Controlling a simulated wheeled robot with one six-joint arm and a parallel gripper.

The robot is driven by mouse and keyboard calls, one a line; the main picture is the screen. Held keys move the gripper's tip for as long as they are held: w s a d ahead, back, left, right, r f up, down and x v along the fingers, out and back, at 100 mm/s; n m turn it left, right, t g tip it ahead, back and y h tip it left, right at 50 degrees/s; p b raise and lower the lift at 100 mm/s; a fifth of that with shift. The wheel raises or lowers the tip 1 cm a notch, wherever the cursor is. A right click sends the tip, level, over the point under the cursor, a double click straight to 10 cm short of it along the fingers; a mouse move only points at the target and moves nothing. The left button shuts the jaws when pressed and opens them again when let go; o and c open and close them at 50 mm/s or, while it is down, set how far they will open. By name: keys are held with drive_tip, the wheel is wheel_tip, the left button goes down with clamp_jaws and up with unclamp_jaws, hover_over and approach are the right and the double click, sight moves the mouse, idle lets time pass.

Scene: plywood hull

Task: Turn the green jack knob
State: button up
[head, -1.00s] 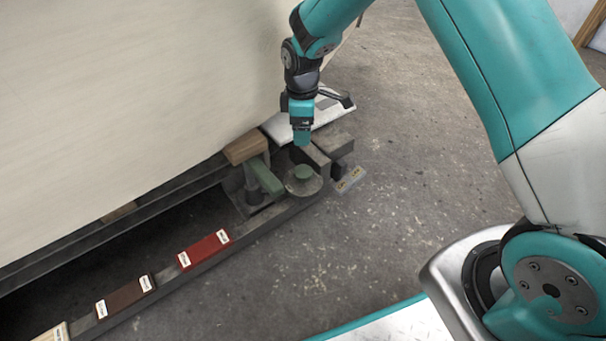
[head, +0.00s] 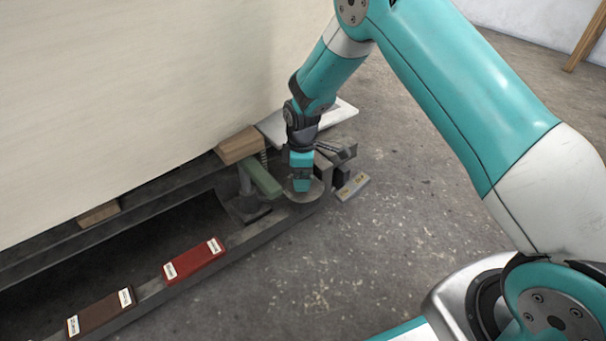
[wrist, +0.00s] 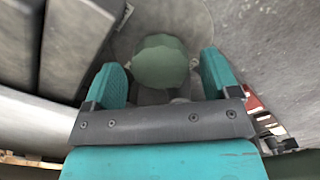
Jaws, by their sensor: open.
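The green jack knob (wrist: 161,61) shows in the wrist view as a faceted, dull green disc on a round grey plate (wrist: 197,22). My gripper (wrist: 162,78) is open, with one teal finger to the left of the knob and one to the right. The knob lies between or just beyond the fingertips; I cannot tell whether they touch it. In the head view my gripper (head: 301,186) points down over the round plate (head: 315,194) and hides the knob.
A green bar (head: 261,178) and a wooden block (head: 240,145) stand just left of my gripper. The pale hull (head: 130,90) rises behind. A red block (head: 194,260) and a brown block (head: 101,313) lie on the rail. Open floor (head: 400,230) lies to the right.

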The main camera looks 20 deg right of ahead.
drive_tip(key=c, duration=0.9)
drive_tip(key=shift+r+p, duration=0.15)
drive_tip(key=shift+p, duration=0.25)
drive_tip(key=m+p, duration=0.1)
drive_tip(key=p, duration=0.1)
drive_tip(key=m+p, duration=0.1)
drive_tip(key=shift+r+m+p, duration=0.2)
drive_tip(key=shift+m+p, duration=0.1)
drive_tip(key=shift+p, duration=0.05)
drive_tip(key=m+p, duration=0.5)
drive_tip(key=shift+d+f, duration=0.1)
drive_tip(key=m+p, duration=0.3)
drive_tip(key=m, duration=0.2)
drive_tip(key=shift+m, duration=0.4)
drive_tip(key=shift+w+f+m+p, duration=0.15)
drive_tip(key=shift+m+p, duration=0.85)
drive_tip(key=shift+m, duration=1.2)
